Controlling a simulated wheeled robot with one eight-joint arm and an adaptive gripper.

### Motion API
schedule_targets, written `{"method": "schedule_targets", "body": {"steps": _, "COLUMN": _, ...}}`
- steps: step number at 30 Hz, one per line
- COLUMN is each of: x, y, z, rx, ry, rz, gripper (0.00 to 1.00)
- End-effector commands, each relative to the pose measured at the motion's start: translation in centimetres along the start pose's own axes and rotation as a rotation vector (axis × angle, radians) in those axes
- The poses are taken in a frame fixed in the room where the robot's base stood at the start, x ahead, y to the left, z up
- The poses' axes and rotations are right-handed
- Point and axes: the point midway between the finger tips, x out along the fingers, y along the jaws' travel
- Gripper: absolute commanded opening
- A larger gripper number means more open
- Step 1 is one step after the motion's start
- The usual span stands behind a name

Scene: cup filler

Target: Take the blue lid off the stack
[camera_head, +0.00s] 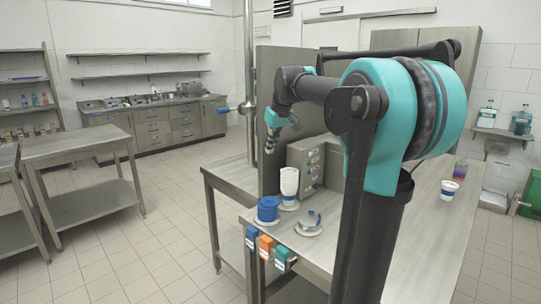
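A stack of blue lids (267,209) stands on a round base near the left front corner of the metal-topped table (418,218). Single lids in it are too small to tell apart. My gripper (269,147) points down, high above the table, above and behind the lid stack and apart from it. Its fingers are small and dark here, and I cannot tell whether they are open or shut. I see nothing held in it.
A stack of white cups (289,184) stands just behind the lids. A round fixture (309,223) lies to their right, before a grey machine (306,165). Blue, orange and teal boxes (265,247) hang on the front edge. A blue-banded cup (449,190) stands at right.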

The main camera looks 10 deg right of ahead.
Motion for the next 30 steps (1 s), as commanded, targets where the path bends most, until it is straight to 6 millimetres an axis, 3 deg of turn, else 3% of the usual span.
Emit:
{"method": "schedule_targets", "body": {"steps": 8, "x": -0.08, "y": -0.01, "z": -0.03, "rx": 0.000, "ry": 0.000, "rz": 0.000, "gripper": 0.00}}
{"method": "schedule_targets", "body": {"steps": 27, "x": -0.05, "y": 0.00, "z": -0.02, "rx": 0.000, "ry": 0.000, "rz": 0.000, "gripper": 0.79}}
{"method": "schedule_targets", "body": {"steps": 30, "x": -0.05, "y": 0.00, "z": -0.02, "rx": 0.000, "ry": 0.000, "rz": 0.000, "gripper": 0.80}}
